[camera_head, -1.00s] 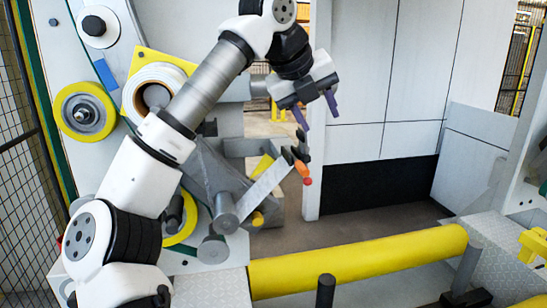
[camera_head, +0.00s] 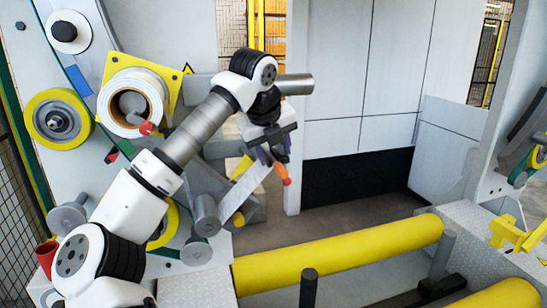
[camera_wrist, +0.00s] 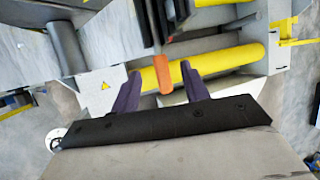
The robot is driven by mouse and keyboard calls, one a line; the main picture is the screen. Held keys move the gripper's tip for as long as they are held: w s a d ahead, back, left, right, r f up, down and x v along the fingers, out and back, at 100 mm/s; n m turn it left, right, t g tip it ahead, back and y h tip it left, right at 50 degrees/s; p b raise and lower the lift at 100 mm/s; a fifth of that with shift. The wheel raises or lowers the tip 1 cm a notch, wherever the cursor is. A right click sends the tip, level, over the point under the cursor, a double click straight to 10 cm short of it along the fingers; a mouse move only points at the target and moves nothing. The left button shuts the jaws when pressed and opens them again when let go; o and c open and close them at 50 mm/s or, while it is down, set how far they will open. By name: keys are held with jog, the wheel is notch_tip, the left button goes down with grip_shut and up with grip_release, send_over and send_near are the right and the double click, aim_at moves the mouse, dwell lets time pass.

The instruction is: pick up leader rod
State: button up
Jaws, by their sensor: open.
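The leader rod appears to be the orange rod with a red end (camera_head: 282,174), at the end of a pale strip (camera_head: 247,185). In the wrist view the orange piece (camera_wrist: 163,76) shows between the two purple fingers. My gripper (camera_head: 274,154) is open and points down at the rod from above. In the wrist view the fingers of my gripper (camera_wrist: 161,71) lie on either side of the orange piece, with a gap to each finger in the picture. I cannot tell how deep the rod lies between them.
A yellow roller (camera_head: 340,253) spans the front right. A white spool on a yellow plate (camera_head: 181,80) and a yellow-rimmed wheel (camera_head: 58,120) stand left. A grey roller (camera_head: 205,215) is below my arm. A white panel wall (camera_head: 345,80) stands behind.

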aim_at(277, 163)
jog(key=shift+p+x, duration=0.5)
jog(key=shift+x, duration=1.3)
jog(key=shift+r, duration=0.1)
grip_shut()
